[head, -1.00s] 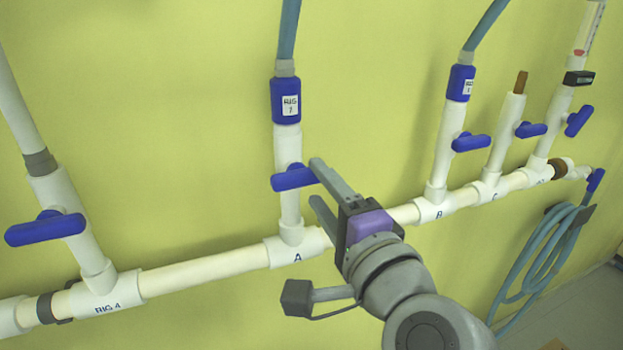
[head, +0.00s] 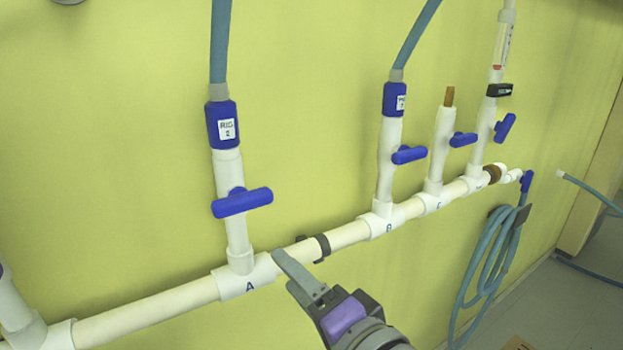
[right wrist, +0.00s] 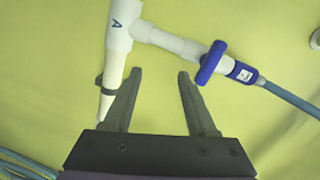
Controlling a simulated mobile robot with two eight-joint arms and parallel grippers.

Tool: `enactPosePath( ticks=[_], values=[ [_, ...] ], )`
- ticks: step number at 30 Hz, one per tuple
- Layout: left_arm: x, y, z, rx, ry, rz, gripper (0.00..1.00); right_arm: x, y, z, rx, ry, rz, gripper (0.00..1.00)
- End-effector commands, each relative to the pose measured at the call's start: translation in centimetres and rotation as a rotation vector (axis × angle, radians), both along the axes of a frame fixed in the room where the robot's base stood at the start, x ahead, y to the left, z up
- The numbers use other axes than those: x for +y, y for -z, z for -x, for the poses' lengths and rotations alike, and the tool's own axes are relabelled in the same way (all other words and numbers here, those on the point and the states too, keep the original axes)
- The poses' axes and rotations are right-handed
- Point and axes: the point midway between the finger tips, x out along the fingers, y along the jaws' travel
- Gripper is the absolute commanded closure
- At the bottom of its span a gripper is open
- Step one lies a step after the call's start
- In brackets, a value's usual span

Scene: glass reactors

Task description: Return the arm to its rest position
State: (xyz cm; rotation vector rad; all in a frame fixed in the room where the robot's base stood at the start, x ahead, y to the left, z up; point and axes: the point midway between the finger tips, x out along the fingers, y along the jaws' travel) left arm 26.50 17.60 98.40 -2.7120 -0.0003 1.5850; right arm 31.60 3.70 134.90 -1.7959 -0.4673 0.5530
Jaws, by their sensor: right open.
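My right gripper (head: 300,280) is at the bottom middle of the head view, in front of the white pipe (head: 155,312) just right of the tee marked A. In the right wrist view its two fingers (right wrist: 157,75) are spread apart with nothing between them. The blue valve handle (head: 242,202) on branch A is up and left of the gripper and apart from it; the handle also shows in the right wrist view (right wrist: 211,62). My left gripper is not in view.
More branches with blue handles (head: 409,155) rise from the pipe to the right. A coiled teal hose (head: 487,255) hangs on the wall at the lower right. A second loose hose (head: 597,195) is at the far right.

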Motion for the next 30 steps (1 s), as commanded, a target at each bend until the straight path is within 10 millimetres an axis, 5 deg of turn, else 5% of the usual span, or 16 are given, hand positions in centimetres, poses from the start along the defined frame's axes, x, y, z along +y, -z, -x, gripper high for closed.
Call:
enactPosePath(
  ticks=[4, 9, 15, 21, 30],
  values=[
    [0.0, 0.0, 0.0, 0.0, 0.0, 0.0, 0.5, -3.3, 10.7, -1.9, 0.009, -0.031, 0.386, 0.43],
    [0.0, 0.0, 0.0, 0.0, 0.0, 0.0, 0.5, -9.5, 22.2, -1.5, 0.1, -0.094, 0.788, 0.43],
    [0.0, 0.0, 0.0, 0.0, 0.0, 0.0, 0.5, -17.2, 32.0, 1.9, 0.271, -0.181, 1.121, 0.43],
    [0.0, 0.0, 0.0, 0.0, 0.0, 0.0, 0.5, -21.0, 36.1, 4.7, 0.382, -0.239, 1.26, 0.43],
    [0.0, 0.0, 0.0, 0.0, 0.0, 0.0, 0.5, -21.4, 36.6, 5.1, 0.396, -0.248, 1.277, 0.43]
  ],
)
